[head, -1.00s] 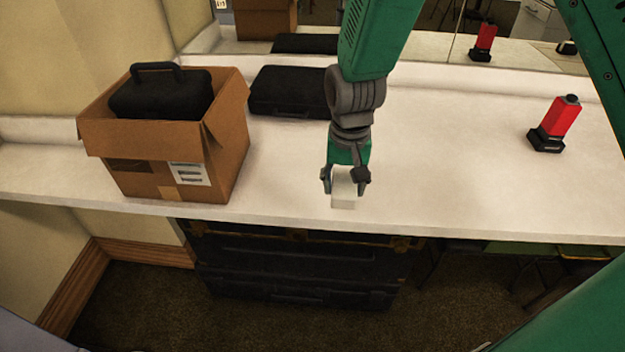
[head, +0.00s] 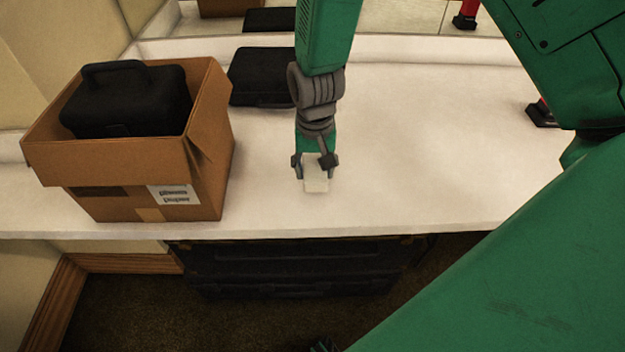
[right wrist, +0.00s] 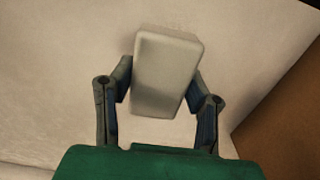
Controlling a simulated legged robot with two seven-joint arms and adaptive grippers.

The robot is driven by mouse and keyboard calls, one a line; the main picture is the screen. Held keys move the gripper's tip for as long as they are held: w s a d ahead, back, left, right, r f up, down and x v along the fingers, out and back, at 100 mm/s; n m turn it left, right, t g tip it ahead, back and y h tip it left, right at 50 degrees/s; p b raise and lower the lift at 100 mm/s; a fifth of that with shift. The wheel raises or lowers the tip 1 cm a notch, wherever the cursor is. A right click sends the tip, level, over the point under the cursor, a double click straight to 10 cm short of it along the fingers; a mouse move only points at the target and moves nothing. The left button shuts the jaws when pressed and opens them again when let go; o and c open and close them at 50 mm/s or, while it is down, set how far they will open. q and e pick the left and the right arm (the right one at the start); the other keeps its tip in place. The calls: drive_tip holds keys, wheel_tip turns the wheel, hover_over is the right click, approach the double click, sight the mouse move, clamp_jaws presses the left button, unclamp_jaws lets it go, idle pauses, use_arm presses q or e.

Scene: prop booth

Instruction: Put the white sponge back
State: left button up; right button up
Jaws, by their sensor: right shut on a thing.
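The white sponge (head: 316,181) is a small pale block held over the white counter, near its front edge. My right gripper (head: 315,162) comes down from the top and is shut on it. In the right wrist view the sponge (right wrist: 166,72) sits between the two fingers of the gripper (right wrist: 160,95), tilted a little. I cannot tell whether its underside touches the counter. An open cardboard box (head: 125,178) stands to the left of the gripper, with a black case (head: 128,102) in it.
A flat black case (head: 258,76) lies behind the gripper on the counter (head: 420,140). A red and black object (head: 541,114) at the right is mostly hidden by my green arm parts. Dark cases (head: 290,268) stand below the counter. The counter right of the gripper is clear.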

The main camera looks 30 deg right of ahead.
sight(318, 180)
drive_tip(key=shift+w+d+f, duration=0.1)
drive_tip(key=shift+f, duration=0.4)
drive_tip(key=f, duration=0.1)
drive_tip(key=d+f, duration=0.1)
drive_tip(key=f, duration=0.1)
drive_tip(key=shift+d+f, duration=0.1)
drive_tip(key=shift+f, duration=0.1)
drive_tip(key=shift+d+f, duration=0.1)
drive_tip(key=shift+f, duration=0.1)
drive_tip(key=shift+c, duration=0.3)
drive_tip(key=o, duration=0.8)
drive_tip(key=shift+a, duration=0.2)
drive_tip(key=shift+c, duration=0.2)
drive_tip(key=o, duration=0.3)
drive_tip(key=shift+a, duration=0.2)
use_arm(q)
drive_tip(key=shift+w+d+f, duration=0.15)
drive_tip(key=shift+f, duration=0.1)
use_arm(e)
drive_tip(key=shift+a+r, duration=0.15)
drive_tip(key=shift+a, duration=0.05)
